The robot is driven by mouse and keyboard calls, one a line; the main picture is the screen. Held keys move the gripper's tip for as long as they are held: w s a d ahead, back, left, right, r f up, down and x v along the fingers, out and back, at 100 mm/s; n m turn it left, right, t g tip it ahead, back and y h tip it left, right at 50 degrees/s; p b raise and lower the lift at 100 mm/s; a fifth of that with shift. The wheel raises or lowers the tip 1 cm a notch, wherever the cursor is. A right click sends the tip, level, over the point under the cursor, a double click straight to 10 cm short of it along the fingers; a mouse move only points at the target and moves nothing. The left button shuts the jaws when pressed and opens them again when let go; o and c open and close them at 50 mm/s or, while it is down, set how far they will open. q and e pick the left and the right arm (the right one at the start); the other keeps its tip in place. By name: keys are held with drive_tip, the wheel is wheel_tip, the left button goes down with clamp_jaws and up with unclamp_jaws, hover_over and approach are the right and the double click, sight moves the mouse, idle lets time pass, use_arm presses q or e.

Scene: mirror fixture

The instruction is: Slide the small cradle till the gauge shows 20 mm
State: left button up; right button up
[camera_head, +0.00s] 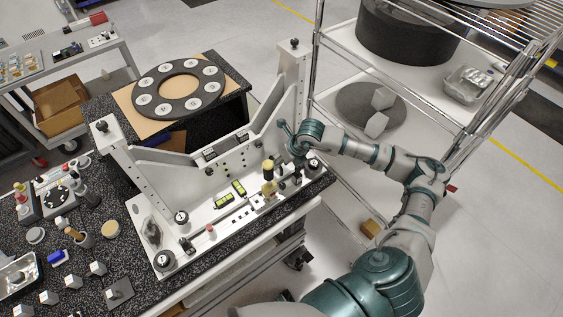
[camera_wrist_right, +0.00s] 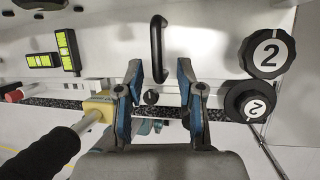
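The white fixture (camera_head: 205,180) stands on a speckled black bench. Two yellow-green displays (camera_head: 238,187) are on it; they also show in the right wrist view (camera_wrist_right: 67,50), with their readings too small to make out. A brass-coloured block with a black-gripped lever (camera_wrist_right: 97,108) is left of my right gripper in the wrist view. My right gripper (camera_wrist_right: 160,68) is open, its fingers apart on either side of a black bar handle (camera_wrist_right: 157,48) on a white plate. I cannot tell whether this plate is the small cradle, or whether the fingers touch the handle. My left gripper is out of view.
Two round black knobs marked 2 (camera_wrist_right: 268,54) sit right of my right gripper. A ring-shaped disc (camera_head: 178,88) lies behind the fixture. A wire rack (camera_head: 320,75) stands close beyond my right arm. Loose parts (camera_head: 83,240) crowd the bench at the left.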

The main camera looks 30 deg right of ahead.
drive_tip(key=shift+s+d+r, duration=0.1)
drive_tip(key=shift+r, duration=0.15)
drive_tip(key=v, duration=1.1)
drive_tip(key=shift+r, duration=0.15)
drive_tip(key=shift+d, duration=0.15)
